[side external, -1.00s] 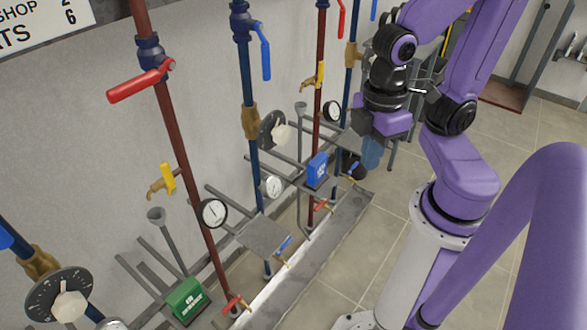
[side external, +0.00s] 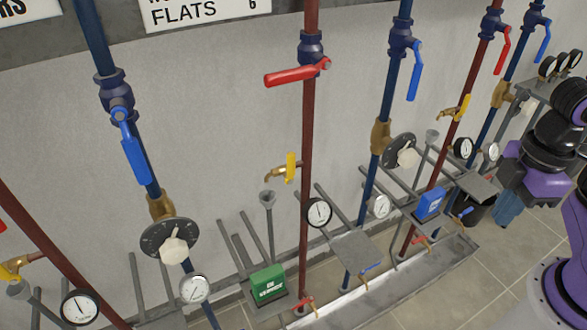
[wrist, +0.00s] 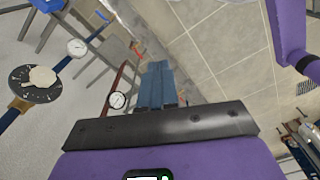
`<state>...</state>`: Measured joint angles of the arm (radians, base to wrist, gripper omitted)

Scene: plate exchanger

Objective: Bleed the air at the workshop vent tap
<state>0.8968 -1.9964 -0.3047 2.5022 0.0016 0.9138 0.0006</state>
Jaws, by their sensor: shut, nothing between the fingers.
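Brass vent taps with yellow handles stand on the red pipes in the side external view: one at the middle (side external: 290,168), one at the right (side external: 464,107) and one at the lower left edge (side external: 14,268). I cannot tell which one is the workshop's. The middle and right taps each have a grey funnel pipe below, (side external: 267,198) and (side external: 432,136). My gripper (side external: 504,221) hangs at the right, pointing down, apart from the taps. Its blue-grey fingers are together and empty; they also show in the wrist view (wrist: 160,68).
Red lever valves (side external: 297,74) and blue lever valves (side external: 413,75), dial gauges (side external: 319,211), dial knobs (side external: 168,241), a green box (side external: 268,285) and a blue box (side external: 430,203) crowd the wall. A grey trough (side external: 395,293) runs along the floor. The tiled floor (side external: 500,275) is open at right.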

